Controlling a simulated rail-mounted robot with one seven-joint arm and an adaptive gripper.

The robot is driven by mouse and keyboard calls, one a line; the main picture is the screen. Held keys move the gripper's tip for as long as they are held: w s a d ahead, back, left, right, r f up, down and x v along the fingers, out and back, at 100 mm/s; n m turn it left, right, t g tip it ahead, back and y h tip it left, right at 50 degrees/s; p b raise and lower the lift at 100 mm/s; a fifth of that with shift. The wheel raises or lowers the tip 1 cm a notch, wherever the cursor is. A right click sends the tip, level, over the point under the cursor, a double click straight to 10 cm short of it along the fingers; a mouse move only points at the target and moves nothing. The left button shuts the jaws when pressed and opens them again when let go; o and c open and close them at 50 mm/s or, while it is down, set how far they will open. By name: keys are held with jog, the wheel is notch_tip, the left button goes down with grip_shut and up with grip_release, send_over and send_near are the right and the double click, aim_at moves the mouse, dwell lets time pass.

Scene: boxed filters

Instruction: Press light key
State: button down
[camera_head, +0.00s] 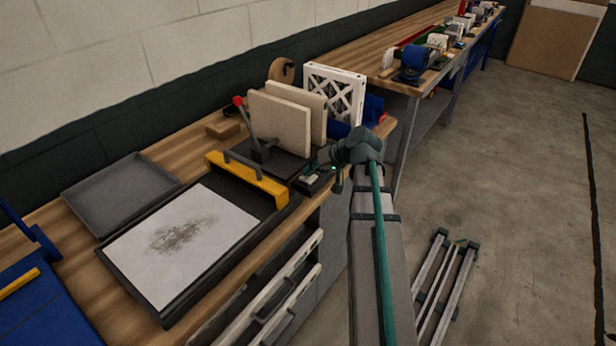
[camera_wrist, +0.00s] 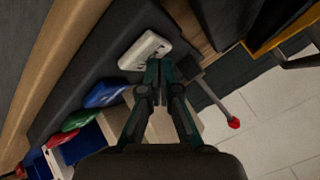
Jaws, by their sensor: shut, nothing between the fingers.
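A white key (camera_wrist: 145,50) lies on a dark panel (camera_wrist: 88,62) in the wrist view, with small dark marks on its face. In the head view a pale piece on the dark panel by my gripper looks like the same key (camera_head: 311,177). My gripper (camera_wrist: 156,80) is shut and empty, fingertips together at the key's near edge. The tips cover a little of that edge; I cannot tell whether they touch it. My gripper (camera_head: 322,161) in the head view is small and partly hidden by my wrist.
A blue key (camera_wrist: 105,95) and a green key (camera_wrist: 80,121) sit along the same panel. A red-knobbed lever (camera_head: 239,101) stands close by, beside upright pale panels (camera_head: 279,124) and a yellow bar (camera_head: 247,180). A white-framed lattice filter (camera_head: 335,92) stands behind.

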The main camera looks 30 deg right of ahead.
jog(key=shift+f, duration=0.2)
jog(key=shift+r, duration=0.15)
jog(key=shift+r+p, duration=0.35)
jog(key=shift+r, duration=0.3)
jog(key=shift+r+p, duration=1.85)
jog(key=shift+r, duration=1.15)
